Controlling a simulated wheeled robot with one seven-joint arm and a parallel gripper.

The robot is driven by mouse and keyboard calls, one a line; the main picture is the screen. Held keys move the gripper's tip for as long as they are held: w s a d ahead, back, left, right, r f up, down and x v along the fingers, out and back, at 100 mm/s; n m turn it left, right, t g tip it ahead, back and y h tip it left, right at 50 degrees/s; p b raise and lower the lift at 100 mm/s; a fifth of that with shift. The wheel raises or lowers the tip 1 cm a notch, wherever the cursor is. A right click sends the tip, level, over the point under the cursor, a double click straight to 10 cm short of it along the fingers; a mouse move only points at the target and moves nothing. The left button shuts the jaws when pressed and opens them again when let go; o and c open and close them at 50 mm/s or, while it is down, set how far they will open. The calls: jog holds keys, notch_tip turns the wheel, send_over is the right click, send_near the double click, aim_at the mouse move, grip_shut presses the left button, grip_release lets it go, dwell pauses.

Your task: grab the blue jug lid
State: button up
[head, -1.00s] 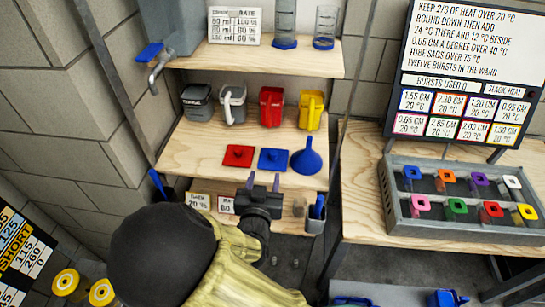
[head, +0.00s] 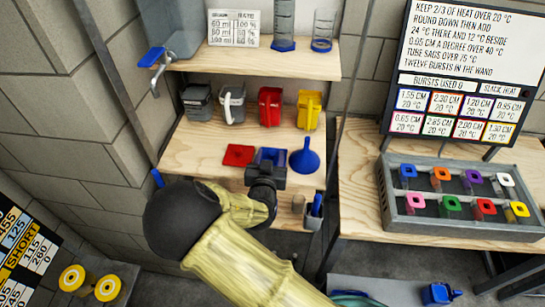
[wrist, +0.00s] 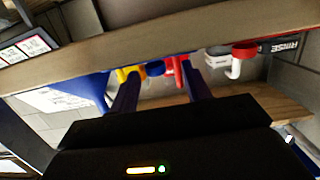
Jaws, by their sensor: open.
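The blue lid (head: 271,152) lies flat on the front of the wooden middle shelf, between the red lid (head: 239,155) and the blue funnel (head: 304,156). My gripper (head: 268,163) is open and empty at the shelf's front edge, and its fingers and body hide part of the blue lid. In the wrist view my gripper (wrist: 160,82) has its two fingers apart, with a blue patch between them that looks like the lid. I cannot tell whether the fingers touch it.
Grey, white, red (head: 270,106) and yellow (head: 309,110) jugs stand behind the lids. An upper shelf (head: 255,64) holds measuring cylinders. A shelf post (head: 337,140) stands right of the funnel. A grey rack (head: 388,212) of coloured-capped tubes sits on the right bench.

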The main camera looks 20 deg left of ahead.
aim_at(273, 150)
jog(key=p+x, duration=0.2)
jog(key=x, duration=0.1)
jog(key=shift+w+d+r, duration=0.1)
jog(key=shift+w+d, duration=0.05)
jog(key=shift+w, duration=0.2)
jog(key=shift+w+f, duration=0.2)
jog(key=shift+w, duration=0.25)
grip_shut()
